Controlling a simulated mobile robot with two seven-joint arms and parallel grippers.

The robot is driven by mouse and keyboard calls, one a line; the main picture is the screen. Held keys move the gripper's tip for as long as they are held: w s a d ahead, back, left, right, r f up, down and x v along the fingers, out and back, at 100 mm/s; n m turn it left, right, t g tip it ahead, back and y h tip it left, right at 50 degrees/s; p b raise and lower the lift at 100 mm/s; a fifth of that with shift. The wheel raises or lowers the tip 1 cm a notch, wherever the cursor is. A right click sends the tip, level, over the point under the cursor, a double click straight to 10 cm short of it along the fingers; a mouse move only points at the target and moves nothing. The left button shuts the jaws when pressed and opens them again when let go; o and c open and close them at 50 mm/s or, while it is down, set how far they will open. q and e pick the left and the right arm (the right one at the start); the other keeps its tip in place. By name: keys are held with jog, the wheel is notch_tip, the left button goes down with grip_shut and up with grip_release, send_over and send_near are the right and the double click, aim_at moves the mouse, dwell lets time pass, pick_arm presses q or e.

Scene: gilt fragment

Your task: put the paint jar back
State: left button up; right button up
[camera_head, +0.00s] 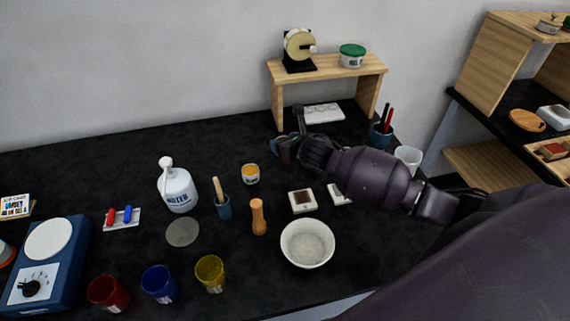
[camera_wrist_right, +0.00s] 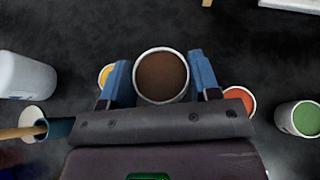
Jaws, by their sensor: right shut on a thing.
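My right gripper (camera_wrist_right: 160,82) is shut on a paint jar (camera_wrist_right: 162,76), a white-rimmed round jar of brown paint, one blue finger on each side. The jar looks larger than the other jars in the right wrist view, so it seems raised above the black table. In the head view the right gripper (camera_head: 284,150) is over the back middle of the table, below the small wooden shelf, and the held jar is hidden there. A yellow paint jar (camera_head: 250,174) stands to its left. An orange jar (camera_wrist_right: 240,99) and a green jar (camera_wrist_right: 306,118) stand to the right in the wrist view. My left gripper is out of view.
The wooden shelf (camera_head: 330,69) holds a tape roll and a green-lidded tub (camera_head: 351,55). Red, blue and yellow cups line the front. My right arm covers the right side.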

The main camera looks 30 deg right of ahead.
notch_tip(320, 180, down, 9)
jog(key=shift+r, duration=0.1)
dwell(0.4)
jog(key=shift+f, duration=0.2)
jog(key=o, duration=1)
jog(key=shift+r, duration=0.15)
jog(key=v, duration=1.2)
